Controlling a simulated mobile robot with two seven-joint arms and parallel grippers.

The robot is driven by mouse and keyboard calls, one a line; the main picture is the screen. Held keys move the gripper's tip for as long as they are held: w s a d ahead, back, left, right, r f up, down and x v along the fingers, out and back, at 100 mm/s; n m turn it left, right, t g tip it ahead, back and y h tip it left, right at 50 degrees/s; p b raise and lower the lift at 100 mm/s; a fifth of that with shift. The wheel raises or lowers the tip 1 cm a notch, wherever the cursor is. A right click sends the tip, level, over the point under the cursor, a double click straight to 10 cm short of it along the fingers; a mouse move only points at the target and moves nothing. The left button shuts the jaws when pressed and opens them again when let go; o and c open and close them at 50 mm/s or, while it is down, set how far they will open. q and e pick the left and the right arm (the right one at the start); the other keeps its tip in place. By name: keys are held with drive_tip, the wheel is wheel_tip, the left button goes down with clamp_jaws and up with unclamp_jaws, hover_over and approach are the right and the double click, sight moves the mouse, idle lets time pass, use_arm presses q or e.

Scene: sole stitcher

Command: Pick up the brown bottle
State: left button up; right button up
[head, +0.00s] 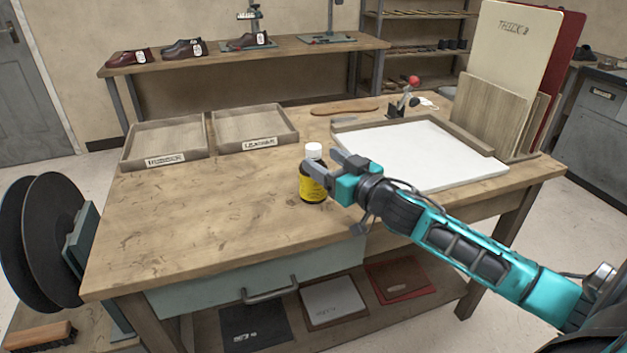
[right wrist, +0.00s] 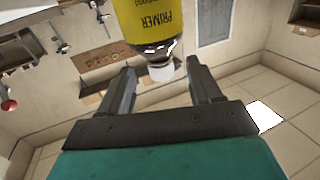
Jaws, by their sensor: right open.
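The brown bottle (head: 313,190) has a white cap and a yellow label. It stands upright on the wooden workbench, near its front edge. My right gripper (head: 325,164) is beside the bottle's upper part, at its right, and partly covers it in the head view. In the right wrist view the bottle (right wrist: 155,22) appears upside down, its label reading PRIMER. There the open fingers of my right gripper (right wrist: 160,68) show on either side of the cap, with gaps at both sides. My left gripper is not in view.
Two shallow wooden trays (head: 125,158) sit at the bench's back left. A white board (head: 420,150) lies right of the bottle, with a red-knobbed tool (head: 400,104) behind it and upright panels (head: 488,112) at the right. The bench left of the bottle is clear.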

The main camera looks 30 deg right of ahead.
drive_tip(key=shift+w+a, duration=0.1)
drive_tip(key=shift+w, duration=0.95)
clamp_jaws()
